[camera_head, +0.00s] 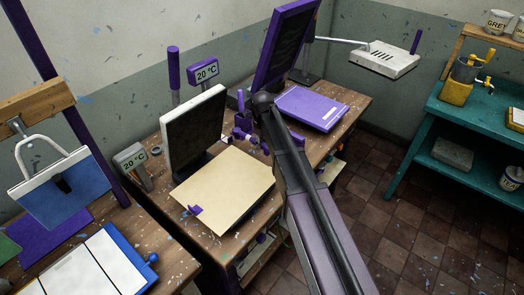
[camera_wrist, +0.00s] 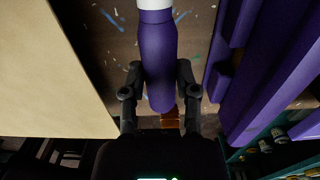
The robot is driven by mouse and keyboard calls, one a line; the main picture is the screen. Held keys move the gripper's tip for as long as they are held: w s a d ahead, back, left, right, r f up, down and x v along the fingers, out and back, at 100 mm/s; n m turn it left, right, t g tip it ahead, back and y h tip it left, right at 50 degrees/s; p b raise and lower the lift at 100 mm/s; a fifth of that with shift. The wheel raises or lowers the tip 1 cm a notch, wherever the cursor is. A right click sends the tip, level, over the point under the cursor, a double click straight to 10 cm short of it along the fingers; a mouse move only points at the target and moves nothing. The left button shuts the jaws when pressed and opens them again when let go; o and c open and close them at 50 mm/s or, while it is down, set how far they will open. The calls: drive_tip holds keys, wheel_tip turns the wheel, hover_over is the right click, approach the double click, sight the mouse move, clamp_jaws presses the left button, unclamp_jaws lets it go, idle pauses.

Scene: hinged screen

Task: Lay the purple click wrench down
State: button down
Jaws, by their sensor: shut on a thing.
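The purple click wrench (camera_wrist: 158,45) shows in the wrist view as a thick purple handle with a white band at its upper end. My gripper (camera_wrist: 160,72) is shut on it, one dark finger on each side. The far end of the wrench is cut off by the frame's top edge. Wooden bench top with paint flecks shows beneath it; I cannot tell whether the wrench touches the bench. In the head view, small purple parts (camera_head: 243,121) show by the end of my arm, and I cannot tell which belong to the wrench.
A cream board (camera_head: 228,185) lies on the wooden bench, close to the left of my gripper. A dark screen (camera_head: 194,128) stands behind it. A tall purple-framed screen (camera_head: 284,45) and a purple panel (camera_head: 312,108) are farther right. A teal shelf (camera_head: 475,116) stands across the tiled floor.

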drive_tip(key=shift+f, duration=0.1)
drive_tip(key=shift+f+b, duration=1.8)
drive_tip(key=shift+b, duration=0.05)
drive_tip(key=shift+c, duration=1.8)
unclamp_jaws()
drive_tip(key=shift+r, duration=0.1)
wheel_tip(320, 180, up, 12)
drive_tip(key=p, duration=1.2)
drive_tip(key=shift+s+d, duration=0.1)
